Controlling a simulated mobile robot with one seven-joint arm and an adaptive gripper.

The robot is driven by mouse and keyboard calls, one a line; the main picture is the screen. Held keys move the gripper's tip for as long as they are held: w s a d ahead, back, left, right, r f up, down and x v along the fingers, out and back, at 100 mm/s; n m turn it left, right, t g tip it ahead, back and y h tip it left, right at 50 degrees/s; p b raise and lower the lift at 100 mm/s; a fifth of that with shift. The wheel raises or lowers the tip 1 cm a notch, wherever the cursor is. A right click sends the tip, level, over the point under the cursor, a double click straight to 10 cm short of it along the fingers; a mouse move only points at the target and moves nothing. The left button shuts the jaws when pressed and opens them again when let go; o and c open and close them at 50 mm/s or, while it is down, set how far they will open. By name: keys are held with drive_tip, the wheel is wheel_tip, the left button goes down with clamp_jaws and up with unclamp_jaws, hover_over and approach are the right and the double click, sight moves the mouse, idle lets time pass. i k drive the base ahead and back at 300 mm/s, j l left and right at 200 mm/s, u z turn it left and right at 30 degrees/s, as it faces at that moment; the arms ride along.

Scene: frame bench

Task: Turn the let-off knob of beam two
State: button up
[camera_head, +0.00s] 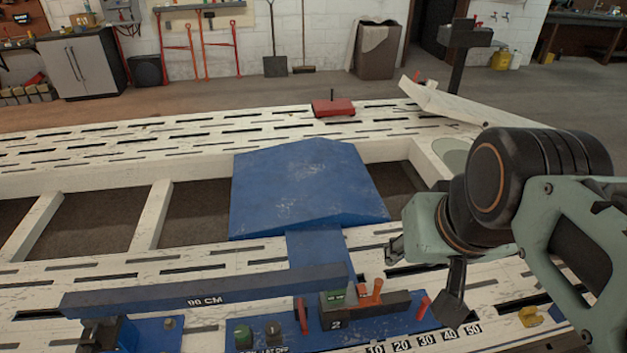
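A block marked "2" (366,309) stands on the bench's front rail, with a green piece (337,298) and upright orange levers (371,292) on it. Left of it, a blue plate (320,342) carries a green knob (244,337) and a dark knob (273,332). Lettering below these knobs is cut by the picture's lower edge and I cannot read it surely. A red lever (302,316) stands between the dark knob and the block. My gripper (427,272) is above and right of the block, apart from it, with its fingers spread and nothing between them.
A dark bar marked "99 CM" (205,299) lies left of the block. Another red lever (423,307) stands beneath my gripper. A blue hump-shaped plate (305,190) covers the bench's middle. A red block (333,108) sits on the far slotted rail.

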sight(272, 328)
drive_tip(key=u, duration=1)
drive_tip(key=k+j+z, duration=0.15)
drive_tip(key=k+j, duration=0.1)
drive_tip(key=k, duration=0.45)
drive_tip(key=i+j+z, duration=0.3)
drive_tip(key=j, duration=0.3)
drive_tip(key=i+j+z, duration=0.1)
drive_tip(key=i+j, duration=0.15)
drive_tip(key=j, duration=0.1)
